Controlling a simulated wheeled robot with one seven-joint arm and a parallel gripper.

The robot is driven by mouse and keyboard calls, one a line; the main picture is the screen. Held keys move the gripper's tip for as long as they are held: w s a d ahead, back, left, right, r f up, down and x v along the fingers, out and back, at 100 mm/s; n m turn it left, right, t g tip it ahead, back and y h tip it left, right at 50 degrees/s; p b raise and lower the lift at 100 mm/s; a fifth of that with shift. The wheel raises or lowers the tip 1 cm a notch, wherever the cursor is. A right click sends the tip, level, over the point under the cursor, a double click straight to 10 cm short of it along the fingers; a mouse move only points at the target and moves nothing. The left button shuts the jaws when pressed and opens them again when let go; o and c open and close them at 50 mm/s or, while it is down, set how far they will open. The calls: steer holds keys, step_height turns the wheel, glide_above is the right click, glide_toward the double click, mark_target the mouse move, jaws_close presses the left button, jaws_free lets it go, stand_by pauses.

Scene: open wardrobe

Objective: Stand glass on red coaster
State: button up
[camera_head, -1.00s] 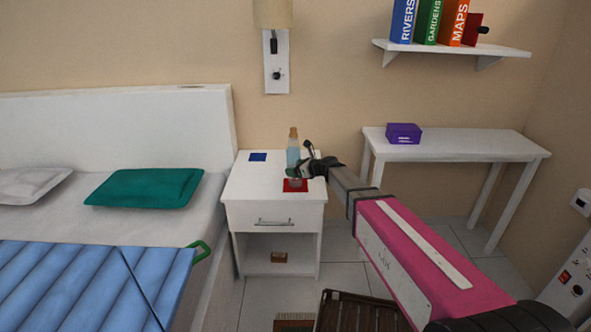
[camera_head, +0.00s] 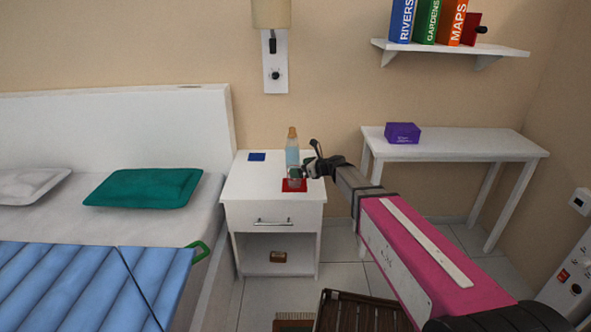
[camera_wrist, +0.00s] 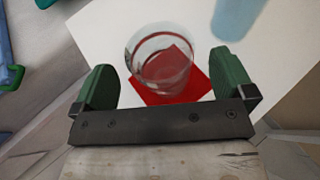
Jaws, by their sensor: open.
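The clear glass (camera_wrist: 160,62) stands on the red coaster (camera_wrist: 192,90) in the wrist view, seen from above at a slant. The coaster's red shows through the glass and around its near and right sides. In the head view the glass (camera_head: 295,176) shows small on the red coaster (camera_head: 293,187), on the nightstand top (camera_head: 245,190). My gripper (camera_wrist: 170,82) is open, with one green finger on each side and no contact with the glass visible. In the head view my gripper (camera_head: 311,168) is just right of the glass.
A blue bottle (camera_head: 292,152) stands close behind the glass, also in the wrist view (camera_wrist: 237,15). A blue coaster (camera_head: 257,157) lies at the nightstand's back left. The nightstand's left front top is clear. A lamp hangs above on the wall.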

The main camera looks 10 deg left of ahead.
steer(key=v, duration=0.8)
steer(key=shift+d, duration=0.15)
steer(key=s+d+f+n+g+h, duration=0.1)
steer(key=s+d+f+n+h, duration=0.3)
steer(key=s+d+n, duration=0.3)
steer(key=s+d+f+n+g+h, duration=0.2)
steer(key=s+d+f+n+h, duration=0.2)
steer(key=d, duration=1.1)
steer(key=s+d+f+n+g+h, duration=0.1)
steer(key=s+d+f+n+h, duration=0.4)
steer(key=s+d+n, duration=0.5)
steer(key=shift+d+f+n+g, duration=0.4)
steer(key=shift+d+n, duration=0.1)
steer(key=shift+d, duration=0.45)
